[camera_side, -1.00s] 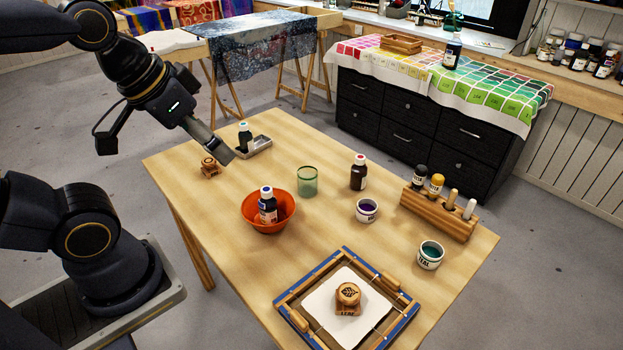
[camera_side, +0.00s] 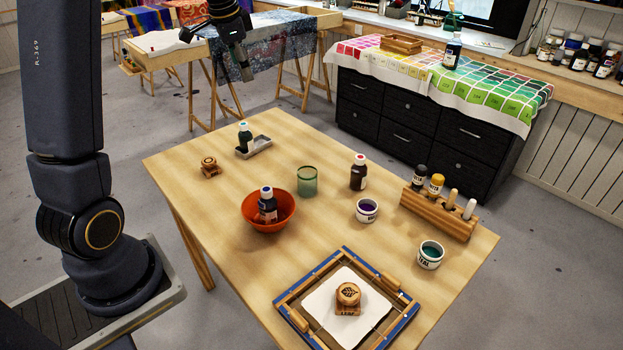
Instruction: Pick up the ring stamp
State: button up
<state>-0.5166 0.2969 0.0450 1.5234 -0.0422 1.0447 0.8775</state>
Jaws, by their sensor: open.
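A small wooden stamp (camera_side: 209,167) stands upright on the table's left side; its label is too small to read, and it is the one that can be the ring stamp. A second wooden stamp (camera_side: 347,299), labelled LEAF, stands on white cloth inside the blue-edged frame (camera_side: 290,323). My gripper (camera_side: 245,76) is open and empty, high above the far-left part of the table, pointing down. It is well above and to the right of the small stamp in the picture, touching nothing.
A metal tray (camera_side: 262,149) with a dark bottle (camera_side: 245,136) is right of the small stamp. An orange bowl (camera_side: 252,220) holding a bottle, a green glass (camera_side: 307,181), a brown bottle (camera_side: 358,172), paint jars and a wooden rack (camera_side: 437,215) stand across the table.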

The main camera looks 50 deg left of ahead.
jog(key=s+a+f+n+g, duration=0.2)
jog(key=a+f, duration=0.8)
jog(key=a, duration=0.1)
jog(key=n+h, duration=0.1)
send_near(209, 161)
jog(key=shift+g, duration=0.4)
jog(key=f, duration=0.6)
jog(key=shift+w+a, duration=0.25)
jog(key=shift+w, duration=0.15)
notch_tip(209, 161, down, 6)
jog(key=shift+s+r, duration=0.1)
jog(key=c, duration=1.3)
jog(key=shift+o, duration=0.2)
jog(key=shift+r, duration=0.1)
